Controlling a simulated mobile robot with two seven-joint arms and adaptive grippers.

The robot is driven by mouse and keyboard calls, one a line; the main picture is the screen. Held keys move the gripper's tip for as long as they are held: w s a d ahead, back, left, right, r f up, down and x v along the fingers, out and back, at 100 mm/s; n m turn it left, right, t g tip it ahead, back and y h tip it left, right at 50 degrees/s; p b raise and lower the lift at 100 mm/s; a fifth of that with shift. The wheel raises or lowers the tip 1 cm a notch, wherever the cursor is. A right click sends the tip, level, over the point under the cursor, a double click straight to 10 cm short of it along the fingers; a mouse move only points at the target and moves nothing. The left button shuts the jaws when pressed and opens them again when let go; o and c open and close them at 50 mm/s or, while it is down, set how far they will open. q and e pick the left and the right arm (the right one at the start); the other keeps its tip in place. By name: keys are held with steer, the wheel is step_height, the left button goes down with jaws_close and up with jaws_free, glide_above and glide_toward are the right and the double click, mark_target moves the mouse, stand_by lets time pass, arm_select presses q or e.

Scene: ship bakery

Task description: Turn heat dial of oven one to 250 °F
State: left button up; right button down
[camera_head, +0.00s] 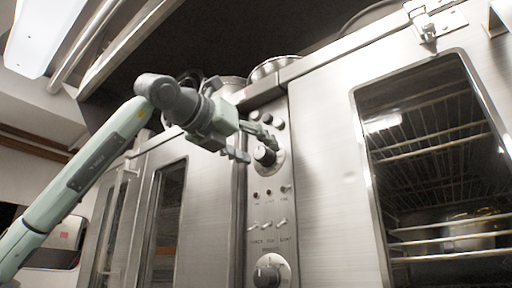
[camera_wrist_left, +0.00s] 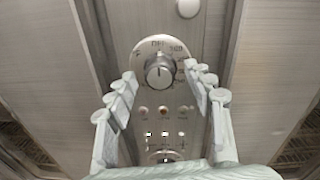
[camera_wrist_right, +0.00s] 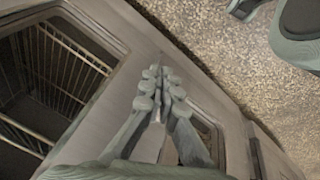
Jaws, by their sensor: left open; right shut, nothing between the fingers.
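In the left wrist view the dial (camera_wrist_left: 160,72) sits ahead, between the two fingers. Its pale pointer line looks close to vertical, and "OFF" seems to stand at the top of the scale; the numbers are too blurred to read surely. My left gripper (camera_head: 262,151) is open, its fingers on either side of the dial; contact cannot be told. My right gripper (camera_wrist_right: 163,85) is shut and empty, seen only in the right wrist view.
Below the upper dial are small lamps, several switches (camera_head: 267,226) and a lower dial (camera_head: 268,274). A glass oven door (camera_head: 432,150) with wire racks is at the right, another narrow door (camera_head: 166,215) at the left. Metal pans (camera_head: 273,68) stand on top.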

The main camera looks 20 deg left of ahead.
arm_select(q)
steer(key=shift+w, duration=0.15)
arm_select(e)
steer(key=shift+w+f, duration=0.1)
steer(key=shift+w, duration=0.15)
arm_select(q)
steer(key=c, duration=1.1)
arm_select(e)
steer(key=shift+r, duration=0.2)
arm_select(q)
steer(key=shift+c, duration=0.2)
